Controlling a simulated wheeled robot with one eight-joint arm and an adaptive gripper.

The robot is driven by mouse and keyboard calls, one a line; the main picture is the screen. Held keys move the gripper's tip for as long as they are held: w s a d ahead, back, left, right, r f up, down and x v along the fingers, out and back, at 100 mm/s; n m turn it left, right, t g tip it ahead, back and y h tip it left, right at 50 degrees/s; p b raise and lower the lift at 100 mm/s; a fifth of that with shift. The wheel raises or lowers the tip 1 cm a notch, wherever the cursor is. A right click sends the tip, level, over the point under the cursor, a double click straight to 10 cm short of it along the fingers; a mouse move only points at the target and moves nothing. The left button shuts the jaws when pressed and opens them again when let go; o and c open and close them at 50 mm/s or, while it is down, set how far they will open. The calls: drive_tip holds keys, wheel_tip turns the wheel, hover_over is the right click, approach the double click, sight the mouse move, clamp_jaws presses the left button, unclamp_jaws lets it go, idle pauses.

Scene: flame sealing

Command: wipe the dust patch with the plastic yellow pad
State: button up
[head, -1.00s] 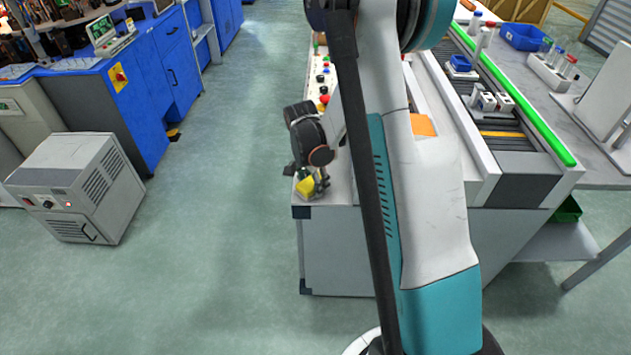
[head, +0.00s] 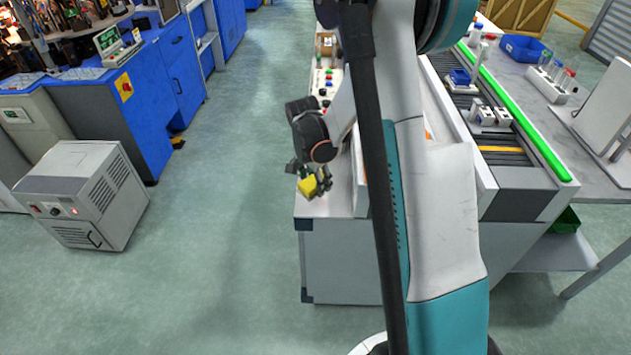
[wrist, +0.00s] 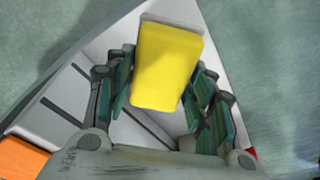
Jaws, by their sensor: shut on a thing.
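The yellow pad (head: 308,186) is held in my gripper (head: 316,180), near the front left corner of the white machine bench. In the wrist view the yellow pad (wrist: 167,66) sits between the two green-lined fingers of my gripper (wrist: 165,95), tilted a little. My gripper is shut on it. The pad sticks out past the fingertips. I cannot make out the dust patch in either view; my arm hides part of the bench.
The white bench (head: 335,205) carries buttons at its back left. A conveyor (head: 500,150) with a green strip runs at the right. A grey box unit (head: 85,195) stands on the floor at left. An orange item (wrist: 22,158) shows in the wrist view. The aisle floor is clear.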

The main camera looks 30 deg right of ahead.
drive_tip(key=shift+r+p, duration=0.9)
drive_tip(key=shift+r, duration=0.6)
